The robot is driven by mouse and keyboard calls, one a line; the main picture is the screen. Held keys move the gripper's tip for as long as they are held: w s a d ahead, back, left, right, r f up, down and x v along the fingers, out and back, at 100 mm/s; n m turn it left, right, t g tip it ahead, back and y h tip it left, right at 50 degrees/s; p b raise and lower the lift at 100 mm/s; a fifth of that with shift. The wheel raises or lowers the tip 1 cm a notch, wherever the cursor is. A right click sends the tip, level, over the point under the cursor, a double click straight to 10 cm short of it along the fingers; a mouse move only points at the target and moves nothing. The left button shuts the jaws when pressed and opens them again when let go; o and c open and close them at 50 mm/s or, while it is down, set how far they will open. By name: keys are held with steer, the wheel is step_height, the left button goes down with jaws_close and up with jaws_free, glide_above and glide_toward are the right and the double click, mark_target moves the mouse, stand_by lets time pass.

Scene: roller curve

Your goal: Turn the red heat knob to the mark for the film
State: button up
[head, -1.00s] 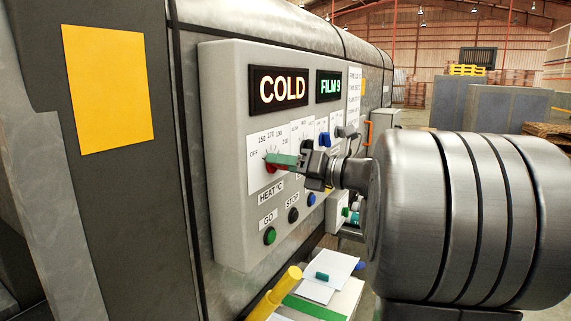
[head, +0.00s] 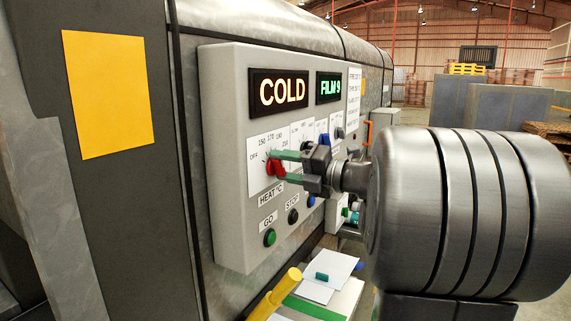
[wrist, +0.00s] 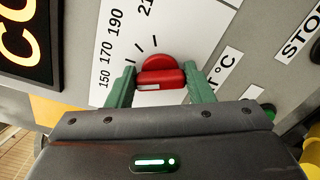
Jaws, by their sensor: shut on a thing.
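The red heat knob (head: 274,168) sits on a white dial card on the grey control panel. In the wrist view the knob (wrist: 160,70) lies between the two green fingers of my gripper (wrist: 160,82), which is shut on it. A white stripe on the knob shows toward the left finger, on the side of the 150 figure. The dial figures (wrist: 108,50) 150, 170, 190 and part of a further one show, with black ticks. In the head view my gripper (head: 282,167) reaches the knob from the right, one finger above the other.
A white list card (head: 354,92) is too small to read surely. A green GO button (head: 270,238) and dark STOP button (head: 293,216) sit below. A yellow bar (head: 275,293) stands below the panel.

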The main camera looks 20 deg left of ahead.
steer(key=shift+f+m+p, duration=0.2)
steer(key=shift+m+p, duration=2.85)
steer(key=shift+m, duration=2.35)
steer(key=o, duration=1)
steer(key=shift+c, duration=0.2)
steer(key=shift+d, duration=0.1)
steer(key=s+d+b, duration=0.1)
steer(key=d+b, duration=0.2)
steer(key=d, duration=1)
steer(key=shift+d, duration=0.3)
